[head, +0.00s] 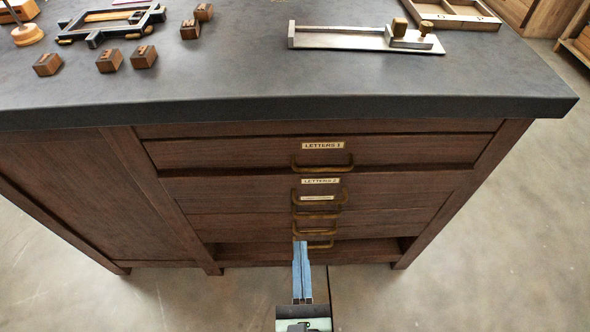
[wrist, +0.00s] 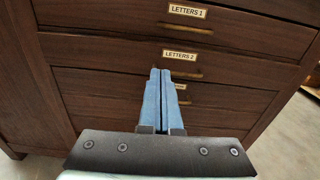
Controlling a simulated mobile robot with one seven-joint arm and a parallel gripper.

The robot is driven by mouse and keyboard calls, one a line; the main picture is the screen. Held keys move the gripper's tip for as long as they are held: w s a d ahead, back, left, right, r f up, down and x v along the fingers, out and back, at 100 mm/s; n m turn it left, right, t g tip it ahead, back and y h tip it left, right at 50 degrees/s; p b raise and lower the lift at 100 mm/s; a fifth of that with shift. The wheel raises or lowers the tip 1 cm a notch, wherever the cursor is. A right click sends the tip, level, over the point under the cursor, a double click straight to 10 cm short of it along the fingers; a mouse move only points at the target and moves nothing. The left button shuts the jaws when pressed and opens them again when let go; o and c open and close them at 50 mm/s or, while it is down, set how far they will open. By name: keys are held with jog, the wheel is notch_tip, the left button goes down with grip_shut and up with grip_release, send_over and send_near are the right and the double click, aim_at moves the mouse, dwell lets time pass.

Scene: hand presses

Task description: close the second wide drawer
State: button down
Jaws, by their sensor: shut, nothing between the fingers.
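The second wide drawer (head: 240,189), labelled LETTERS 2, is dark wood with a brass bar handle (head: 345,198). It also shows in the wrist view (wrist: 105,55). Its front looks nearly in line with its neighbours, with a dark strip along its top; I cannot tell whether it stands slightly out. My gripper (head: 300,243) has two blue fingers pressed together, empty. In the head view the tips overlap the lower handles. In the wrist view the gripper (wrist: 160,72) points at the cabinet, its tips just left of the LETTERS 2 handle (wrist: 187,72). Contact cannot be told.
The LETTERS 1 drawer (head: 220,152) is above, and further drawers with brass handles (head: 317,231) are below. The dark worktop (head: 230,75) overhangs the fronts and carries small wooden blocks (head: 110,60) and a metal tray (head: 350,38). Floor (head: 450,280) around is clear.

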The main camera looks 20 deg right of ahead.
aim_at(298, 176)
jog(key=x, duration=1.3)
jog(key=shift+w+d, duration=0.15)
jog(key=shift+w, duration=0.25)
jog(key=shift+w, duration=0.1)
jog(key=shift+x, duration=1)
jog(key=shift+d+r, duration=0.1)
jog(key=shift+r, duration=0.15)
jog(key=shift+f, duration=0.1)
